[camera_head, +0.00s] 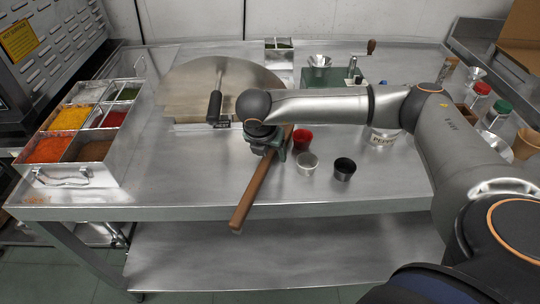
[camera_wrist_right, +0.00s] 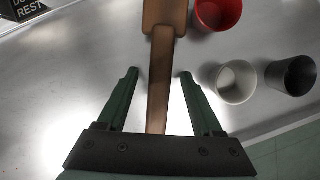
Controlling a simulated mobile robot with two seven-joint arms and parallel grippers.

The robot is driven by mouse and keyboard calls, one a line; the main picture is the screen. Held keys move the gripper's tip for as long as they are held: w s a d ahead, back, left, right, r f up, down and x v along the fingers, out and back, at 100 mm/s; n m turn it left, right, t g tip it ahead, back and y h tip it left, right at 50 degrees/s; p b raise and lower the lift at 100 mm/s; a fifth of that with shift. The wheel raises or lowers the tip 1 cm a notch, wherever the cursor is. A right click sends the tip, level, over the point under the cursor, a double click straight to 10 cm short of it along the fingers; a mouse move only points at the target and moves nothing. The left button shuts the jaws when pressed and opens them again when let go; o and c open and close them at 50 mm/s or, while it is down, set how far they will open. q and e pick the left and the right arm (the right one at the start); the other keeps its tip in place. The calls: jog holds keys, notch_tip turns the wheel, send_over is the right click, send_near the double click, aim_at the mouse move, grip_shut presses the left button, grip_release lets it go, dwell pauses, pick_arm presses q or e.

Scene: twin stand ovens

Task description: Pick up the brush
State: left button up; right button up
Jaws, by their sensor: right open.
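The brush has a long brown wooden handle (camera_head: 252,193) that lies slantwise across the front of the steel table, its near end at the front edge. In the right wrist view the brush (camera_wrist_right: 159,100) runs up between the fingers, with its wider part at the top. My right gripper (camera_head: 268,148) is over the brush's upper part and hides some of it. In the right wrist view the gripper's green fingers (camera_wrist_right: 159,74) are open, one on each side of the handle, with a gap on both sides. My left gripper is not in view.
A red cup (camera_head: 302,138), a white cup (camera_head: 307,163) and a black cup (camera_head: 345,168) stand just right of the brush. A spice tray (camera_head: 76,176) is at the left. A round metal plate (camera_head: 180,95) with a black-handled tool (camera_head: 215,103) lies behind. The front left tabletop is clear.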

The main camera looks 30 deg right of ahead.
jog(key=shift+f+b, duration=0.25)
jog(key=shift+b, duration=0.25)
jog(key=shift+c, duration=0.4)
grip_shut()
dwell(0.5)
dwell(0.9)
